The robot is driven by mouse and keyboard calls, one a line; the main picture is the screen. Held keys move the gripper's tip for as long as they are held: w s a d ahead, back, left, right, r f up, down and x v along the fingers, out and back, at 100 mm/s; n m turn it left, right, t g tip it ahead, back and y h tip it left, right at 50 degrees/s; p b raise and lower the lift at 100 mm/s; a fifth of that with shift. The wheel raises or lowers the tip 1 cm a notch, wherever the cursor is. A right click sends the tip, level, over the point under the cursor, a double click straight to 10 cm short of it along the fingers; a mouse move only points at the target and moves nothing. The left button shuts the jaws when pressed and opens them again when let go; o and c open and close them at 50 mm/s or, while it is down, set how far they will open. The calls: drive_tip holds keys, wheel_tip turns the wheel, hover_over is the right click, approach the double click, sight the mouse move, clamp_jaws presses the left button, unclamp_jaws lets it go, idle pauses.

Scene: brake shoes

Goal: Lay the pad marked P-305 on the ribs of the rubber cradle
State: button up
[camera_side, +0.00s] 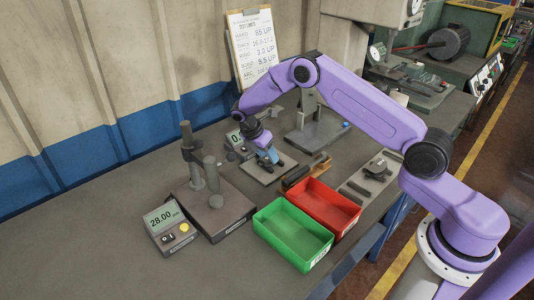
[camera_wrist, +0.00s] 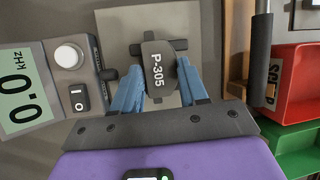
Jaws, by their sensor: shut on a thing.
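The pad marked P-305 (camera_wrist: 158,68) is a dark grey block with white lettering in the wrist view. My gripper (camera_wrist: 160,78), with blue fingers, is shut on it from both sides. Dark parts that look like the rubber cradle (camera_wrist: 137,48) stick out beyond the pad, over a light grey plate (camera_wrist: 115,25). The pad hides the cradle's middle, so I cannot tell whether it touches the ribs. In the side view my gripper (camera_side: 268,157) is low over the small plate (camera_side: 256,172); the pad is barely discernible there.
A meter reading 0.0 kHz (camera_wrist: 62,85) stands close left of the gripper. A wooden rack (camera_side: 318,166), a red bin (camera_side: 335,222) and a green bin (camera_side: 272,243) lie to the right and front. A post stand (camera_side: 225,215) and a 28.00 display (camera_side: 162,218) stand at left.

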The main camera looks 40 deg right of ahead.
drive_tip(key=shift+f, duration=0.1)
drive_tip(key=o, duration=1.4)
drive_tip(key=shift+c, duration=0.2)
drive_tip(key=v, duration=1.7)
drive_tip(key=s+a+r+m+t+y, duration=0.1)
drive_tip(key=s+a+r, duration=0.4)
drive_tip(key=s+a, duration=0.3)
drive_tip(key=s+r+m+t+y, duration=0.1)
drive_tip(key=s+r+m+y, duration=0.15)
drive_tip(key=s, duration=0.95)
drive_tip(key=s+d+f+m+y, duration=0.1)
drive_tip(key=s+d, duration=0.2)
drive_tip(key=s, duration=0.9)
drive_tip(key=s+d+f+m, duration=0.1)
drive_tip(key=s+d+m, duration=0.1)
drive_tip(key=s, duration=1)
drive_tip(key=shift+d+y, duration=0.35)
drive_tip(key=shift+d, duration=0.5)
